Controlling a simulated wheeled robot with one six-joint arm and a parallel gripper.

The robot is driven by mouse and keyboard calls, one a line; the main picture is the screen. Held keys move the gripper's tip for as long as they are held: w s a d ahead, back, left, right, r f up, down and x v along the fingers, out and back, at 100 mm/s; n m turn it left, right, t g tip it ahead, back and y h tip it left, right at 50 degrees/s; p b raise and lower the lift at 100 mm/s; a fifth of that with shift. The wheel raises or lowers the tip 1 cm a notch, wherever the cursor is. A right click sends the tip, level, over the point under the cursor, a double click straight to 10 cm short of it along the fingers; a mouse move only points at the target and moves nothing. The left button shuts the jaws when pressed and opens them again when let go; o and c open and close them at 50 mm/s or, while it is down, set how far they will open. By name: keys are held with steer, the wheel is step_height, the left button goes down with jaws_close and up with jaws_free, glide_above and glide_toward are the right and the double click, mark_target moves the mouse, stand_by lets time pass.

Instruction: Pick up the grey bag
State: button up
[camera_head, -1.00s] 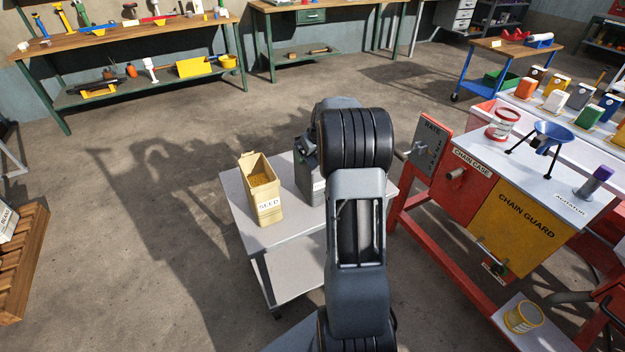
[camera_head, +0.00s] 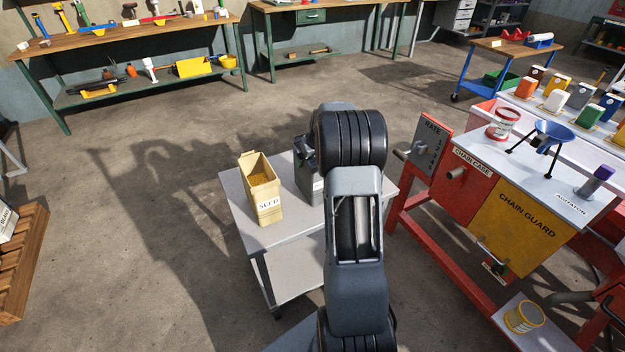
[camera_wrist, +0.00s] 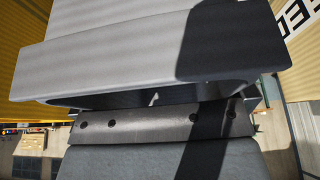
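A grey bag (camera_head: 306,183) stands upright on the small pale table, right of the yellow seed bag (camera_head: 262,187). My arm hides its right side, and part of a white label shows on its front. My gripper (camera_head: 304,153) is at the top of the grey bag, mostly hidden behind my wrist. In the wrist view, grey parts fill the middle, with a dark bar with screws below a pale grey block. I cannot tell there which part is bag and which is gripper, nor whether the fingers are open or shut. Yellow seed bag surface (camera_wrist: 28,45) shows beside them.
A wooden pallet (camera_head: 22,265) lies at far left. The floor left of the table is clear.

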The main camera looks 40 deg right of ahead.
steer(key=c, duration=1.5)
steer(key=shift+w+r, duration=0.1)
steer(key=shift+r, duration=0.05)
steer(key=shift+c, duration=0.3)
